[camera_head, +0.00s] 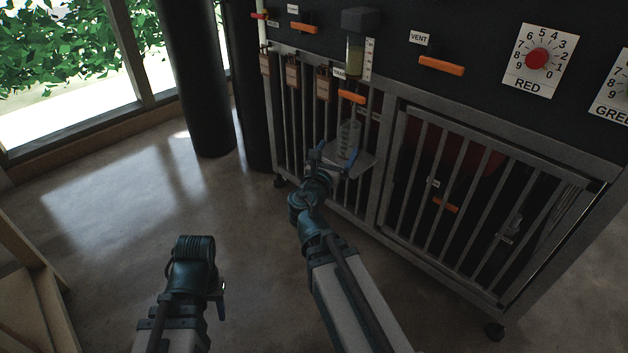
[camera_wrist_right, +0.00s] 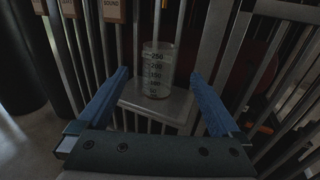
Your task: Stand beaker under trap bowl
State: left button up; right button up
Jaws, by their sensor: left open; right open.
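A clear graduated beaker (camera_head: 348,140) stands upright on a small grey shelf (camera_head: 364,163) on the front of the barred cabinet. It also shows in the right wrist view (camera_wrist_right: 157,70), between and beyond the fingertips. A glass bowl with yellowish liquid (camera_head: 355,58), which looks like the trap bowl, hangs above the beaker under a dark cap. An orange lever (camera_head: 351,97) sits between bowl and beaker. My right gripper (camera_head: 336,160) is open around the near side of the shelf, with blue fingers apart and nothing between them. My left gripper (camera_head: 220,298) is low at left, away from the cabinet.
A VENT lever (camera_head: 441,66) and a RED dial (camera_head: 537,59) are on the dark panel at right. Several brown tags (camera_head: 293,73) hang left of the bowl. A barred door (camera_head: 455,200) is at lower right. The floor (camera_head: 120,210) at left is clear.

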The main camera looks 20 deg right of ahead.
jog(key=s+a+f+m+g+y, duration=0.3)
jog(key=a+f+m, duration=0.3)
jog(key=f+m, duration=0.1)
jog(key=s+a+f+m+g+y, duration=0.25)
jog(key=a+f+m+g, duration=0.2)
jog(key=f+m, duration=0.3)
jog(key=s+a+f+m+g+y, duration=0.2)
jog(key=s+a, duration=0.4)
jog(key=a, duration=0.3)
jog(key=s+a+f+m+g+y, duration=0.3)
jog(key=s+a+f+m+y, duration=0.1)
jog(key=a, duration=0.5)
jog(key=s+f+m, duration=0.1)
jog(key=s+m, duration=0.1)
jog(key=s, duration=0.1)
jog(key=shift+f+m, duration=0.15)
jog(key=shift+m, duration=0.2)
jog(key=shift+s+g, duration=0.1)
jog(key=shift+g, duration=0.15)
